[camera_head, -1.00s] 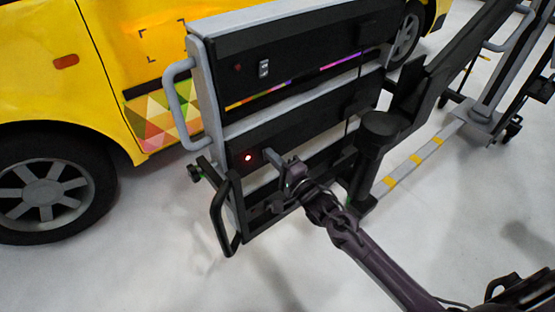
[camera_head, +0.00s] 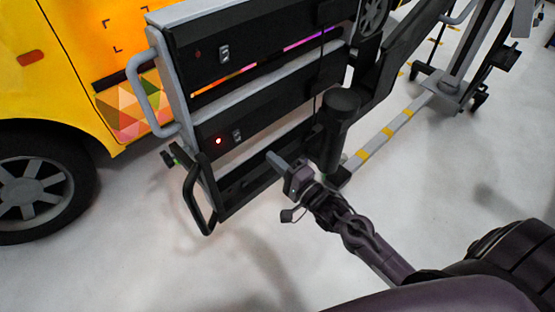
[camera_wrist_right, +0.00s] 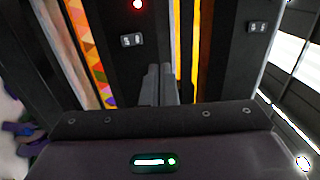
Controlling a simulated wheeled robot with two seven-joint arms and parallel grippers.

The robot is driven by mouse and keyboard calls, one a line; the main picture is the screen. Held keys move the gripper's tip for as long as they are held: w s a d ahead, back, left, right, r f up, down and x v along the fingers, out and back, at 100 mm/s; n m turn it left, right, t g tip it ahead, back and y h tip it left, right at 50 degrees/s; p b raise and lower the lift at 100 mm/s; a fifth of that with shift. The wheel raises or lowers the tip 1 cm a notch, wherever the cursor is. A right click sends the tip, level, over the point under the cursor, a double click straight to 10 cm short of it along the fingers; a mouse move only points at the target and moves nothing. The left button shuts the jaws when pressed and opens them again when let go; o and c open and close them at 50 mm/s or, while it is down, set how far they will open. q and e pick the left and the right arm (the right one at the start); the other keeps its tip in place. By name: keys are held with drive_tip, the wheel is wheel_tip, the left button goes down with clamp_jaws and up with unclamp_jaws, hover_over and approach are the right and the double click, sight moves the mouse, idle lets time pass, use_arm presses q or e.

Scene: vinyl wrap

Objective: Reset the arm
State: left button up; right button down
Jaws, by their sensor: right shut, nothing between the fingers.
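My right arm comes in from the lower right in the head view. Its gripper (camera_head: 279,166) is shut and empty, in front of the lower part of a black and grey machine frame (camera_head: 262,104). The fingers also show shut together in the right wrist view (camera_wrist_right: 160,84), with the machine's dark panels beyond them. They look apart from the panels. A red light (camera_head: 218,141) glows on the lower panel beside a small switch (camera_head: 236,135); the red light also shows at the top of the wrist view (camera_wrist_right: 138,4). My left gripper is not in view.
A yellow vehicle (camera_head: 52,82) with a coloured triangle pattern stands behind the machine at left. A grey rail with yellow marks (camera_head: 385,137) runs right. The pale floor in front is clear.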

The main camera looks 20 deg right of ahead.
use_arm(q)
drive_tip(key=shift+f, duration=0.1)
use_arm(e)
drive_tip(key=shift+s+d, duration=0.1)
drive_tip(key=shift+s, duration=0.15)
drive_tip(key=shift+f, duration=0.1)
